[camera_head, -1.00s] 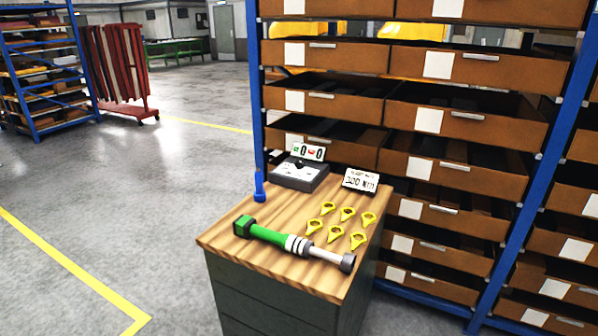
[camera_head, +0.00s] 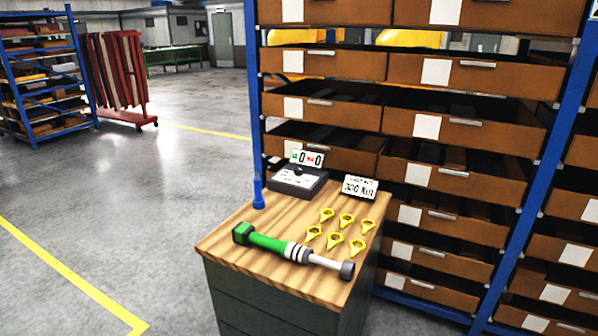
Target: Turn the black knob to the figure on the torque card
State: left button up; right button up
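The torque card (camera_head: 360,187) is a white sign at the back right of the wooden bench top. Its large line seems to read 300 Nm; the smaller line is too blurred to read. A dark grey box (camera_head: 313,190) with a white face sits at the back of the bench. The small black knob (camera_head: 298,171) shows on it, and its pointer setting is too small to tell. A display above the box (camera_head: 307,158) shows two zeros, one by a green mark and one by a red mark. Neither of my grippers is in view.
A green torque tool (camera_head: 265,241) lies across the front of the bench (camera_head: 222,244). Several yellow pointer tags (camera_head: 346,220) lie right of centre. A blue marker (camera_head: 258,192) stands at the left edge. A rack of brown drawers (camera_head: 455,125) rises behind. Floor at left is clear.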

aim_at(298, 171)
jog(key=k, duration=0.55)
jog(key=k+u, duration=0.1)
jog(key=u, duration=1.75)
jog(key=l+u, duration=0.15)
jog(key=l, duration=0.25)
jog(key=k+l+u, duration=0.15)
jog(key=l, duration=0.25)
jog(key=k+l+u, duration=0.1)
jog(key=l, duration=0.35)
jog(key=k+l+u, duration=0.15)
jog(key=l, duration=0.2)
jog(key=k+l+u, duration=0.15)
jog(key=l, duration=0.25)
jog(key=k+l+u, duration=0.15)
jog(key=l, duration=0.2)
